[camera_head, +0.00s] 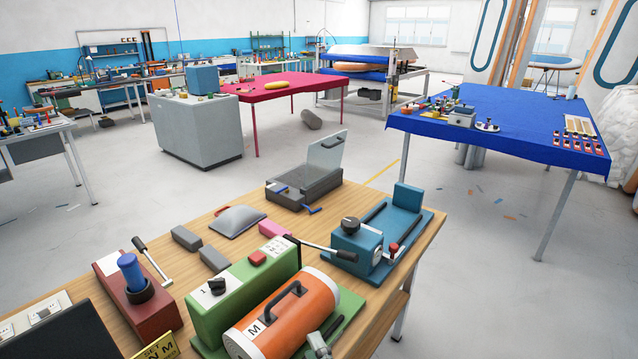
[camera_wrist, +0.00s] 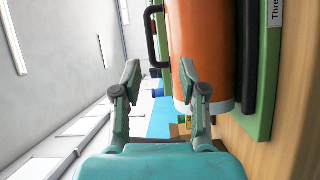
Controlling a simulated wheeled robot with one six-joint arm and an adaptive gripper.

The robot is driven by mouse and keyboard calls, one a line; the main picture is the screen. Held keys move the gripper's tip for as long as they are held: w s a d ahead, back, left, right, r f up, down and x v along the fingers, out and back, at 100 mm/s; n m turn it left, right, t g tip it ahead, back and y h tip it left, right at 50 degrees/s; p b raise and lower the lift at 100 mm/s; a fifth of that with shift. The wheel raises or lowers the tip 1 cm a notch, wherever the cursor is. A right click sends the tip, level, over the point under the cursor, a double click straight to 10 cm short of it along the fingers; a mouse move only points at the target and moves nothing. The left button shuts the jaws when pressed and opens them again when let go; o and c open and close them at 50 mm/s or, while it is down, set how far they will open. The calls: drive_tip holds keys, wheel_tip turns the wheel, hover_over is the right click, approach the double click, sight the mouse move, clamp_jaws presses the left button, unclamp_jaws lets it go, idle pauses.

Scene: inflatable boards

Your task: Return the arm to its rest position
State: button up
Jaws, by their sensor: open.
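In the wrist view my gripper (camera_wrist: 160,68) is open, with its two teal fingers apart and nothing held between them. The orange cylinder (camera_wrist: 205,45) with its black handle (camera_wrist: 153,38) is just beyond the fingers and to the right. I cannot tell whether the right finger touches it. In the head view the same orange cylinder (camera_head: 290,312) lies on a green base at the front of the wooden table (camera_head: 205,222).
A green box (camera_head: 240,300), a blue device (camera_head: 365,245) with a lever, a red device (camera_head: 140,300) and a grey open-lidded box (camera_head: 300,190) crowd the wooden table. A blue-covered table (camera_head: 520,115) stands at the right. Grey floor (camera_head: 480,240) between them is mostly clear.

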drive_tip(key=s+d+f+m+h, duration=0.2)
drive_tip(key=s+d+f+m, duration=0.4)
drive_tip(key=s, duration=0.3)
drive_tip(key=s+d+f+m+h, duration=0.3)
drive_tip(key=s+d+f+m, duration=0.15)
drive_tip(key=s+d, duration=0.4)
drive_tip(key=s+d+r+m+h, duration=0.1)
drive_tip(key=s+m, duration=0.4)
drive_tip(key=s, duration=0.5)
drive_tip(key=s+d+r+m+g+h, duration=0.1)
drive_tip(key=s+d+m, duration=0.2)
drive_tip(key=s+m, duration=0.3)
drive_tip(key=s, duration=0.4)
drive_tip(key=shift+d+r+h, duration=0.3)
drive_tip(key=shift+d, duration=0.1)
